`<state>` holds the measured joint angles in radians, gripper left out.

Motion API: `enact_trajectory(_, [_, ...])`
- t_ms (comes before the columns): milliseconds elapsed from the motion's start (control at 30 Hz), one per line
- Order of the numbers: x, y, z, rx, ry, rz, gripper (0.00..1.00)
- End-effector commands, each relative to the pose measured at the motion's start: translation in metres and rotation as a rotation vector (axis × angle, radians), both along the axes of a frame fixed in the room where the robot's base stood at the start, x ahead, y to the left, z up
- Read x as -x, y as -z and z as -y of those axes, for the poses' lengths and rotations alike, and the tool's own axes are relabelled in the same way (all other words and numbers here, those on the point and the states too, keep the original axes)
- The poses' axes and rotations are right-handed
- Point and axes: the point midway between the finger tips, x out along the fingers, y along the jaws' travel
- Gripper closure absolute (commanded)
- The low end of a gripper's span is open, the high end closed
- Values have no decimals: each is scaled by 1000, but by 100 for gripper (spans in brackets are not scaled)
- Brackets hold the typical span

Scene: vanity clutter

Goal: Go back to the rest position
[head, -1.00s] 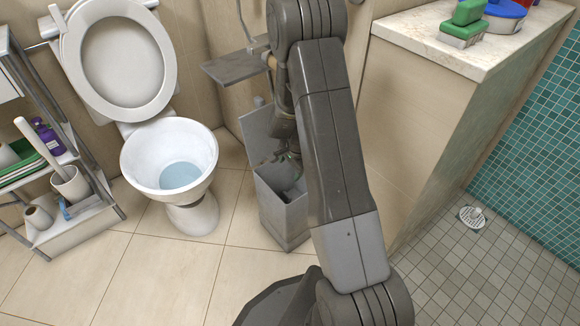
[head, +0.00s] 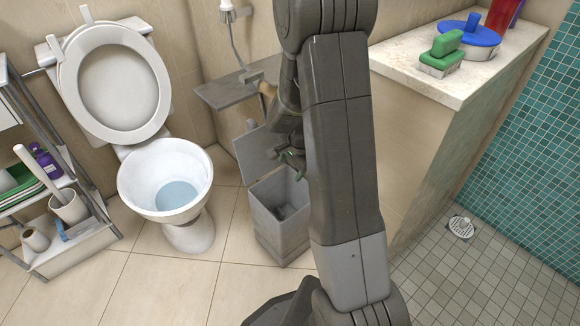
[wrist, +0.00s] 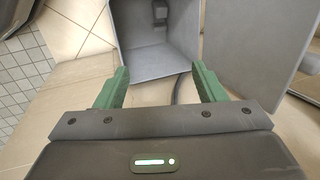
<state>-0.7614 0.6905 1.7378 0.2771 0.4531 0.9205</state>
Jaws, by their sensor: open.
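My gripper (head: 290,155) is open and empty, above the opening of a grey bin with its lid raised (head: 281,226). In the wrist view my gripper's two green fingers (wrist: 160,88) are spread apart with nothing between them. The bin (wrist: 160,58) lies just beyond them, with a small dark thing inside that I cannot make out. My arm hides part of the bin's right side in the head view.
A toilet (head: 167,185) with its seat up stands left of the bin. A rack (head: 70,235) with bottles and rolls is at far left. A counter (head: 440,85) at right holds a green brush and a blue-lidded container. A drain (head: 460,227) is in the floor.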

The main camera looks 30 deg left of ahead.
Motion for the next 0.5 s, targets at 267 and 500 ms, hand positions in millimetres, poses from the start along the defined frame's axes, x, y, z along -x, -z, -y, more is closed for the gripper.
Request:
enact_trajectory(267, [0,0,0,0,0,0,37])
enact_trajectory(500, [-2,20,-5,1,0,0,37])
